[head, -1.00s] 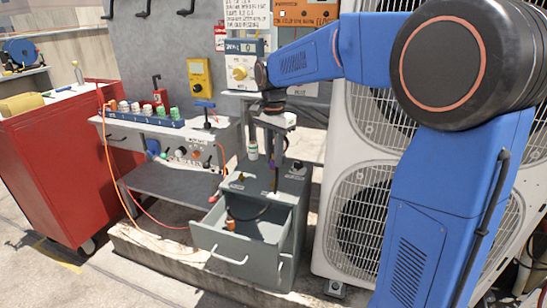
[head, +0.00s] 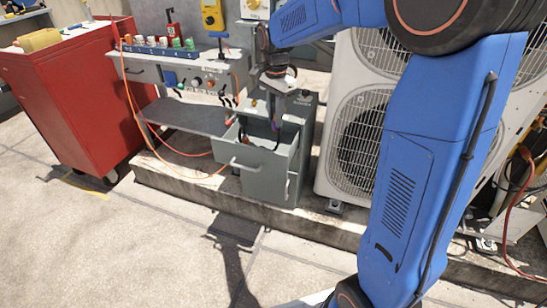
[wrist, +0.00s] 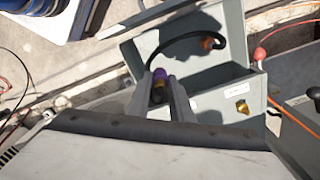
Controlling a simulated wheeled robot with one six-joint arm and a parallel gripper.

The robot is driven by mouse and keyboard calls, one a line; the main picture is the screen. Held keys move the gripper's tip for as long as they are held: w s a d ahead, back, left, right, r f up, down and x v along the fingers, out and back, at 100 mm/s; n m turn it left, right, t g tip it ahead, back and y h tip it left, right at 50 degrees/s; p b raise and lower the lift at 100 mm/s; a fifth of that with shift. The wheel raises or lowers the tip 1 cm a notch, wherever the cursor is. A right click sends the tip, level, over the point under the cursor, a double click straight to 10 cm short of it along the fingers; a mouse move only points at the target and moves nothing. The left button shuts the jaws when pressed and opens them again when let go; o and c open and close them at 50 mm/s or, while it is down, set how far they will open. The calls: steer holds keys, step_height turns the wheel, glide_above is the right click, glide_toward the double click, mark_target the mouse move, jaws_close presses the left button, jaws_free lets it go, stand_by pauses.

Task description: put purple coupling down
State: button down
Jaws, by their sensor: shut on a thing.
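My gripper (wrist: 165,97) is shut on the purple coupling (wrist: 160,75), which shows a purple band and a brass-coloured part between the fingers. In the head view my gripper (head: 277,123) points down over the open grey drawer (head: 262,178) of a small grey cabinet. In the wrist view the coupling appears in front of the drawer's near wall (wrist: 138,48). I cannot tell its exact height above the drawer. The fingers hide part of the coupling.
A black hose (wrist: 185,36) with an orange end lies in the drawer. A grey bench with valves (head: 190,75) and an orange hose (head: 135,105) stand left of the cabinet. A white condenser (head: 352,145) stands close on the right. The floor in front is clear.

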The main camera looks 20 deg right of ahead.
steer(key=shift+f, duration=4.75)
steer(key=shift+f, duration=0.55)
steer(key=c, duration=1.6)
jaws_free()
steer(key=shift+r, duration=0.1)
